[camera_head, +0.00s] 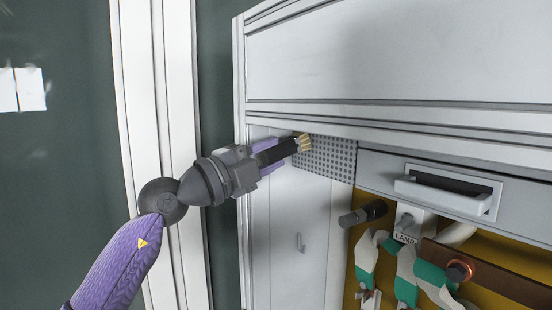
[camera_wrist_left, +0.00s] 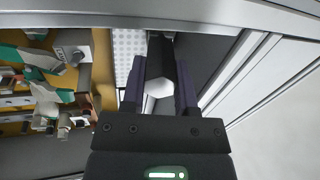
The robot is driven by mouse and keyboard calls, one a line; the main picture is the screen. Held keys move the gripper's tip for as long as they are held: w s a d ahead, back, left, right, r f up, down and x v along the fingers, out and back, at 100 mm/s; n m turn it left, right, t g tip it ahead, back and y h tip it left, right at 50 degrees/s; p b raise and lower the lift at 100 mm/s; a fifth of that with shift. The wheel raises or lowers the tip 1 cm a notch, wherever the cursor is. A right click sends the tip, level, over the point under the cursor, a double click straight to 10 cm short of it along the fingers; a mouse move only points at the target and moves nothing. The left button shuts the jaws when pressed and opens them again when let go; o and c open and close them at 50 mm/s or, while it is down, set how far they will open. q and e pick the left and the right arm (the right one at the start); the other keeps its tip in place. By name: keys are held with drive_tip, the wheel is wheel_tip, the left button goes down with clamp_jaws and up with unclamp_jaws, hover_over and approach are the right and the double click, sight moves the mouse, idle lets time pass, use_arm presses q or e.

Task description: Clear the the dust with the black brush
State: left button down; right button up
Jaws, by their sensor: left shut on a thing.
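My left gripper (camera_head: 272,154) comes in from the left and is shut on the black brush (camera_head: 279,151). The brush's pale bristles (camera_head: 304,142) point right, at the left end of a perforated grey panel (camera_head: 328,160). I cannot tell whether the bristles touch the panel. In the left wrist view, the brush (camera_wrist_left: 160,62) sits between the two purple-sided fingers (camera_wrist_left: 160,90), and its light end faces the camera. I cannot make out any dust. My right gripper is not in view.
A white cabinet frame (camera_head: 395,108) runs above the brush. A grey drawer front with a recessed handle (camera_head: 440,190) is at the right.

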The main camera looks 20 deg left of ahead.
use_arm(q)
drive_tip(key=shift+s+d+r+p, duration=0.1)
drive_tip(key=shift+s+d+p, duration=0.25)
drive_tip(key=shift+d+p, duration=0.25)
drive_tip(key=shift+s+d+p, duration=0.45)
drive_tip(key=shift+s+d, duration=0.05)
drive_tip(key=shift+d, duration=0.05)
drive_tip(key=s+d+p, duration=0.1)
drive_tip(key=d, duration=0.1)
drive_tip(key=s+d+p, duration=0.2)
drive_tip(key=shift+s+d+p, duration=0.25)
drive_tip(key=shift+s+p, duration=0.05)
drive_tip(key=v, duration=0.2)
drive_tip(key=shift+s+a+r, duration=0.15)
drive_tip(key=shift+s+a, duration=0.15)
drive_tip(key=shift+s, duration=0.1)
